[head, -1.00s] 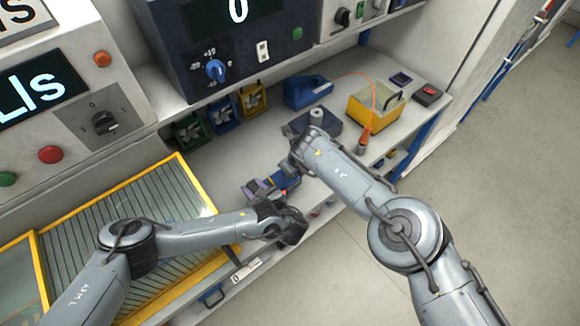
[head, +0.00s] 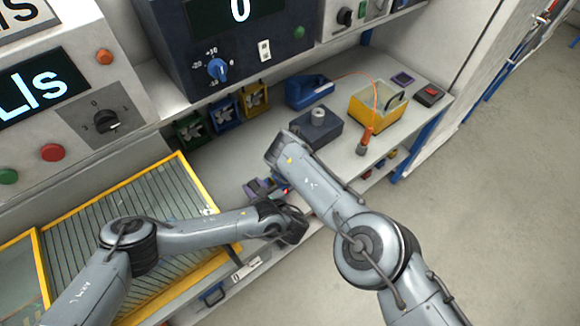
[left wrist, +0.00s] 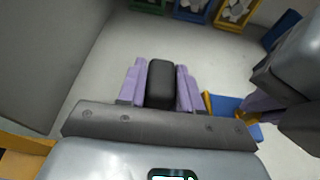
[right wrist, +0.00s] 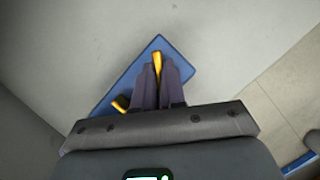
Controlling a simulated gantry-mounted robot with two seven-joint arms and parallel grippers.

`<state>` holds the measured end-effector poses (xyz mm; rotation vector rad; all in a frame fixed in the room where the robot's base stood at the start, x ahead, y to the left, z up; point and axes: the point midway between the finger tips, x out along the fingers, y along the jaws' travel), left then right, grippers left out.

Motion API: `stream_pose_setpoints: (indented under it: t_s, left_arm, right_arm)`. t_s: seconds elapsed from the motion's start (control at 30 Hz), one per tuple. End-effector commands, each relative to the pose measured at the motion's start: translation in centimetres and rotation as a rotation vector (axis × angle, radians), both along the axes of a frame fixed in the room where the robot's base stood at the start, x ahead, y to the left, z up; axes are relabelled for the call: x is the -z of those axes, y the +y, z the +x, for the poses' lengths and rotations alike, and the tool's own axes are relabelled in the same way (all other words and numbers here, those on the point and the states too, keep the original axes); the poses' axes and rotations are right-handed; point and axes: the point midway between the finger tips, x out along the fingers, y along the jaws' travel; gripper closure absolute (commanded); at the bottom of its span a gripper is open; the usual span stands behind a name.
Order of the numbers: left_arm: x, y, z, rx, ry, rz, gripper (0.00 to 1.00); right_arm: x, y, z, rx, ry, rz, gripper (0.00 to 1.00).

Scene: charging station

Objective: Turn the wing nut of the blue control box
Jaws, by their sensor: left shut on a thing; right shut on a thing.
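The blue control box (right wrist: 125,84) shows in the right wrist view as a flat blue face with a yellow wing nut (right wrist: 157,60). My right gripper (right wrist: 160,72) is shut on one wing; the other wing sticks out at lower left. In the left wrist view a corner of the box (left wrist: 228,102) shows beside my right gripper's fingers. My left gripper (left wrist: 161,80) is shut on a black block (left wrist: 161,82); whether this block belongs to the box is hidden. In the head view my left gripper (head: 260,187) is at the counter's front, and my right arm mostly hides the box.
A dark box with a round knob (head: 318,124) stands behind my right wrist. A yellow-framed panel (head: 188,172) lies at left. The counter's right part has some free room.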

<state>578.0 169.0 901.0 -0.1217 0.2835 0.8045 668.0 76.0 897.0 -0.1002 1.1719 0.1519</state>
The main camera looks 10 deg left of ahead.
Motion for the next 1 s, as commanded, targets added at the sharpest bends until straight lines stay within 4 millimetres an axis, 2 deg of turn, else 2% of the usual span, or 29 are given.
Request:
stream_pose_setpoints:
  t_s: [0.03, 0.57, 0.6, 0.73, 1.0]
  left_arm:
    - [-0.03, -0.06, 0.02, -0.001, -0.002, -0.001, 1.00]
    - [-0.05, -0.02, 0.03, -0.001, -0.003, 0.000, 1.00]
    - [-0.05, -0.02, 0.03, -0.002, -0.003, 0.000, 1.00]
    - [-0.05, -0.01, 0.03, -0.002, -0.003, 0.000, 1.00]
    - [-0.02, -0.01, 0.02, 0.000, -0.001, 0.001, 1.00]
  right_arm:
    - [0.49, -0.16, -0.22, 0.007, 0.005, -0.005, 1.00]
    - [0.50, -0.26, -0.22, 0.027, 0.008, -0.004, 1.00]
    - [0.50, -0.26, -0.23, 0.027, 0.008, -0.004, 0.85]
    - [0.45, -0.23, -0.22, 0.027, 0.008, -0.004, 0.65]
    - [0.17, -0.12, -0.10, 0.025, 0.004, -0.002, 0.64]
